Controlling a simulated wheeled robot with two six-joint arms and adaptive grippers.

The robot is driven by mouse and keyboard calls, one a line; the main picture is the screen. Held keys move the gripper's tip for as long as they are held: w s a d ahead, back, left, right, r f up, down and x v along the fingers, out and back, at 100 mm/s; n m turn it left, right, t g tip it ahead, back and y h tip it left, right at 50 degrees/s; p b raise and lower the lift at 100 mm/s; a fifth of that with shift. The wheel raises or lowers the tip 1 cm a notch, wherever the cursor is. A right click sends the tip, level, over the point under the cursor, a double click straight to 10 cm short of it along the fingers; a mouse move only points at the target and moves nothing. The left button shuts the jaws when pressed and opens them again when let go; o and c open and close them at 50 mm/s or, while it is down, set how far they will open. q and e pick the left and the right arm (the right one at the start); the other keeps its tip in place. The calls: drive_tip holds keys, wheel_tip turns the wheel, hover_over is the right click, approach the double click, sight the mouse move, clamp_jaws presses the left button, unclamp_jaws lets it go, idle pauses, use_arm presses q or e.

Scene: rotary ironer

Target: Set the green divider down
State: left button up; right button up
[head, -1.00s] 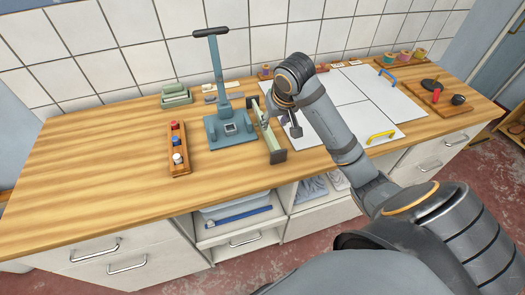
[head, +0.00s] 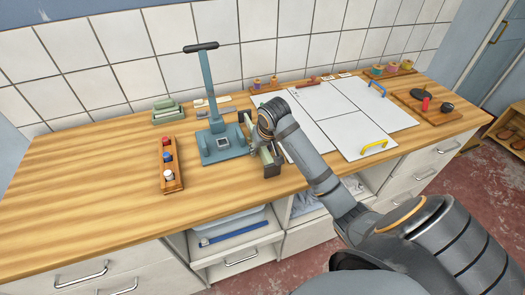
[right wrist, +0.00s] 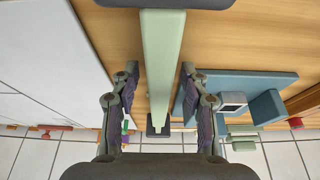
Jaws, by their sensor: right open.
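The green divider (right wrist: 163,60) is a long pale green bar with dark end pieces. In the head view it stands on the worktop just right of the blue stand, partly hidden by my right arm; its near dark end (head: 272,170) shows. My right gripper (right wrist: 158,72) is open, with one finger on each side of the bar and a visible gap on both sides. In the head view the right gripper (head: 262,142) is over the divider, its fingers mostly hidden. My left gripper is not in view.
The blue stand (head: 222,150) with its tall T-handle is close left of the divider. A wooden rack (head: 171,175) with several coloured pieces is further left. White panels (head: 335,112) with blue and yellow handles lie to the right. The worktop's left side is clear.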

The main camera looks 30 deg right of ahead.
sight(262, 149)
clamp_jaws()
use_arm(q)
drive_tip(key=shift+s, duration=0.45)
use_arm(e)
drive_tip(key=shift+r, duration=0.1)
drive_tip(key=shift+r, duration=0.5)
drive_tip(key=v, duration=0.4)
drive_tip(key=shift+a+r, duration=0.3)
drive_tip(key=shift+a, duration=0.1)
use_arm(q)
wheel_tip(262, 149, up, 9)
drive_tip(key=p, duration=0.9)
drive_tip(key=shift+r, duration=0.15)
use_arm(e)
drive_tip(key=s+a+r, duration=0.6)
drive_tip(key=s+a, duration=0.1)
drive_tip(key=s, duration=0.2)
drive_tip(key=shift+s, duration=0.4)
